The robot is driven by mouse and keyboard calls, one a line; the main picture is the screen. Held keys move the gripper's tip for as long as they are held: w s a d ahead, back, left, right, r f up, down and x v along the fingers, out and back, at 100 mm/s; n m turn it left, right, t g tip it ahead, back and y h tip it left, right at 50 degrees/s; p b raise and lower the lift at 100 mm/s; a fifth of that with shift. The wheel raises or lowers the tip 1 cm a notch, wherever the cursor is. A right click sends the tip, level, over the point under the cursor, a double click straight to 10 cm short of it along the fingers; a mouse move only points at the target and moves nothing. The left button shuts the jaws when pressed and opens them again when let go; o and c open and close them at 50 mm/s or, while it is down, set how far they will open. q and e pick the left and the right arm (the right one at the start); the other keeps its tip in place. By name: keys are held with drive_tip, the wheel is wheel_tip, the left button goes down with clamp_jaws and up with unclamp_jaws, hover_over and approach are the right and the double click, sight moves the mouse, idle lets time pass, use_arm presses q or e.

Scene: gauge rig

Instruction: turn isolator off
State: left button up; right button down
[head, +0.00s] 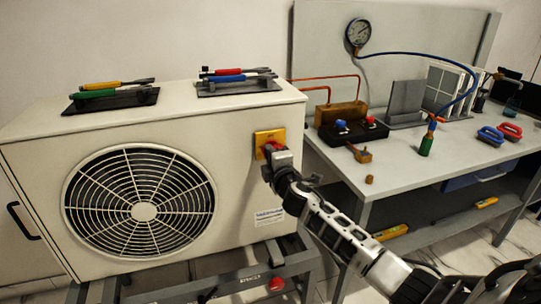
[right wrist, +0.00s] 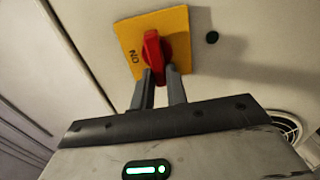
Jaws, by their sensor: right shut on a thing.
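The isolator is a yellow plate (head: 261,136) on the front of the cream fan unit, near its right edge. In the right wrist view the plate (right wrist: 180,24) shows a red knob (right wrist: 152,52) at its middle and the word "ON" at its lower left. The knob's handle stands nearly upright in that view. My right gripper (head: 272,150) reaches the plate from the lower right. Its two fingers (right wrist: 161,80) are shut on the lower part of the knob, one on each side. In the head view the gripper hides most of the knob. My left gripper is not in view.
The fan unit (head: 235,115) carries two dark tool trays on top, with screwdrivers. A grey bench (head: 465,145) at the right holds a valve block, a blue hose, a gauge (head: 358,34) above and clamps. The bench's near edge lies close to my right arm.

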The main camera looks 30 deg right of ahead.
drive_tip(key=c, duration=1.4)
unclamp_jaws()
drive_tip(key=shift+s, duration=0.15)
drive_tip(key=v, duration=1.5)
drive_tip(key=shift+s+b, duration=0.35)
drive_tip(key=shift+s, duration=0.05)
drive_tip(key=shift+f, duration=0.1)
drive_tip(key=s+a+f+m+g+y, duration=0.7)
drive_tip(key=s+a+f+m, duration=0.5)
drive_tip(key=s+a+f, duration=0.6)
wheel_tip(320, 180, down, 2)
drive_tip(key=shift+a+f+m+y, duration=0.2)
drive_tip(key=shift+a+m+y, duration=0.15)
drive_tip(key=shift+a, duration=0.25)
